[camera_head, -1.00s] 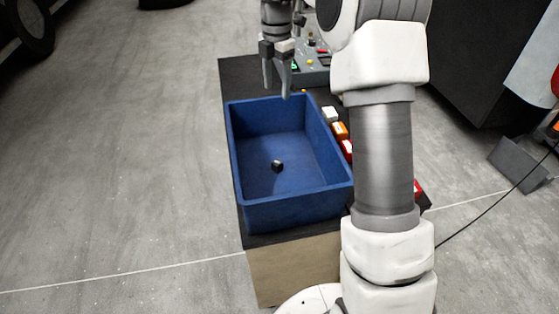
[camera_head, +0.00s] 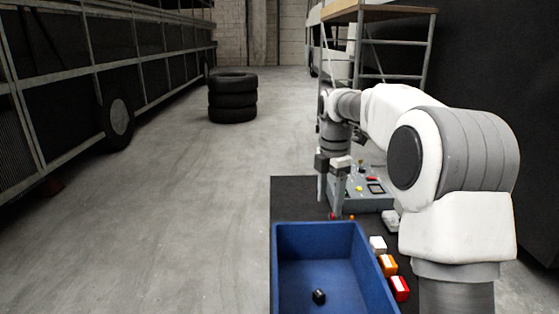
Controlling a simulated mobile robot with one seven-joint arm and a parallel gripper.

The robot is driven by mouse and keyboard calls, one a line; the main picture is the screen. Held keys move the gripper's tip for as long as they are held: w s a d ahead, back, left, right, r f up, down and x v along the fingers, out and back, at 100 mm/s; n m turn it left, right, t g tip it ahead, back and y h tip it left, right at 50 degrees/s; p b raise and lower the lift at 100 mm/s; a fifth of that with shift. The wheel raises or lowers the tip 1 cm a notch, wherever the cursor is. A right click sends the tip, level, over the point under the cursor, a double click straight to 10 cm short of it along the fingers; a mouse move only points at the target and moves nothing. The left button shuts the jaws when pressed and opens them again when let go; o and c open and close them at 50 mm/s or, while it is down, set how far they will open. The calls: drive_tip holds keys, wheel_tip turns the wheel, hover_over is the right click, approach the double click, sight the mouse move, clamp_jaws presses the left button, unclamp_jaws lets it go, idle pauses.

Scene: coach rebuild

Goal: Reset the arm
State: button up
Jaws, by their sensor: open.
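My gripper (camera_head: 333,200) hangs at the end of my white and grey arm, fingers pointing down and apart, with nothing seen between them. It is above the dark tabletop (camera_head: 292,197), beyond the far edge of the blue bin and in front of the left side of the grey control panel. My arm bends over the right side of the table. The blue bin (camera_head: 285,262) holds a small black block (camera_head: 319,296) on its floor. The bin's near part is cut off by the frame.
A grey control panel (camera_head: 374,203) with buttons stands at the table's back. A white block (camera_head: 378,244), an orange block (camera_head: 388,265) and a red block (camera_head: 400,289) line the bin's right side. Stacked tyres (camera_head: 232,97) and a scaffold (camera_head: 395,50) stand farther off.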

drive_tip(key=s+r+m+t, duration=0.1)
drive_tip(key=s+r+m, duration=0.3)
drive_tip(key=s+m, duration=0.3)
drive_tip(key=s+r+m+t, duration=0.2)
drive_tip(key=s+r+m, duration=0.15)
drive_tip(key=s, duration=0.55)
drive_tip(key=s+f+m+t, duration=0.1)
drive_tip(key=s+f+m, duration=0.2)
drive_tip(key=s+m, duration=0.3)
drive_tip(key=s+f+m+t, duration=0.1)
drive_tip(key=s+f+m, duration=0.2)
drive_tip(key=s+m, duration=0.3)
drive_tip(key=s, duration=0.4)
drive_tip(key=c, duration=0.3)
drive_tip(key=shift+d, duration=0.1)
